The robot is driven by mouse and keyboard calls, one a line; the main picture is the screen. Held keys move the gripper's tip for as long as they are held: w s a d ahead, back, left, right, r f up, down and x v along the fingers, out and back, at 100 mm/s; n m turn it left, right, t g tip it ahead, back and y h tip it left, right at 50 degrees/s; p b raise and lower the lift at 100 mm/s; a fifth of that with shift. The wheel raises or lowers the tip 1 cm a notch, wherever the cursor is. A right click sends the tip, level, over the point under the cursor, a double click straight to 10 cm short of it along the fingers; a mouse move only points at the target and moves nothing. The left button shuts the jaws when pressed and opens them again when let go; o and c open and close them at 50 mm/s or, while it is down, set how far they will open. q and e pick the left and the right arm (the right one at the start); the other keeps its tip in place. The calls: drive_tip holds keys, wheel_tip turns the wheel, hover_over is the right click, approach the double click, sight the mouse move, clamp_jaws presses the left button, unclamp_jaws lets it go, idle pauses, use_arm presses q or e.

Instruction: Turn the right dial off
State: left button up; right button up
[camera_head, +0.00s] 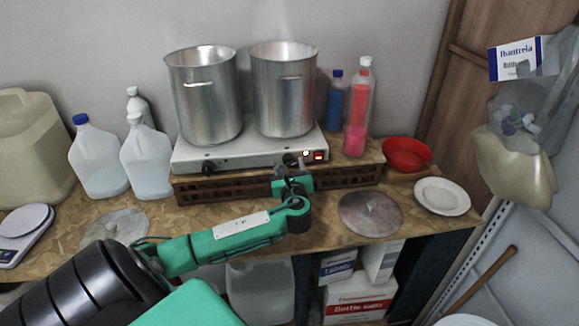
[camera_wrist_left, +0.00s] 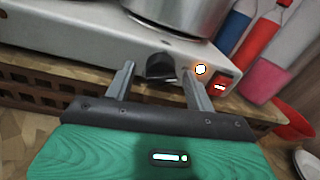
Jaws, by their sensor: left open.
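The white hot plate (camera_head: 240,152) stands on a brown slatted crate and carries two tall metal pots. Its right dial (camera_head: 290,160) is a dark knob on the front face, partly hidden by my gripper in the head view. In the left wrist view the right dial (camera_wrist_left: 160,66) sits between and beyond my fingertips. A lit indicator (camera_wrist_left: 200,69) and a red lit switch (camera_wrist_left: 219,86) are right of it. My left gripper (camera_head: 289,168) is open in front of the dial; its fingers (camera_wrist_left: 158,72) straddle it. Contact cannot be told. The left dial (camera_head: 208,167) is also dark.
The two pots (camera_head: 206,95) (camera_head: 284,90) stand close together on the plate. A pink bottle (camera_head: 357,115), a blue bottle (camera_head: 334,105) and a red bowl (camera_head: 406,154) are at right. A round lid (camera_head: 370,212) lies on the counter in front. White jugs stand left.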

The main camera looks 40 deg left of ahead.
use_arm(q)
drive_tip(key=c, duration=1)
drive_tip(key=shift+o, duration=0.2)
drive_tip(key=shift+f+n, duration=0.1)
drive_tip(key=shift+n, duration=0.3)
drive_tip(key=n+b, duration=0.2)
drive_tip(key=n, duration=0.1)
drive_tip(key=shift+f, duration=0.15)
drive_tip(key=shift+d+n+y+b, duration=0.1)
drive_tip(key=shift+n+y+b, duration=0.3)
drive_tip(key=shift+n+b, duration=4.05)
drive_tip(key=shift+n+p, duration=0.65)
drive_tip(key=shift+n, duration=0.3)
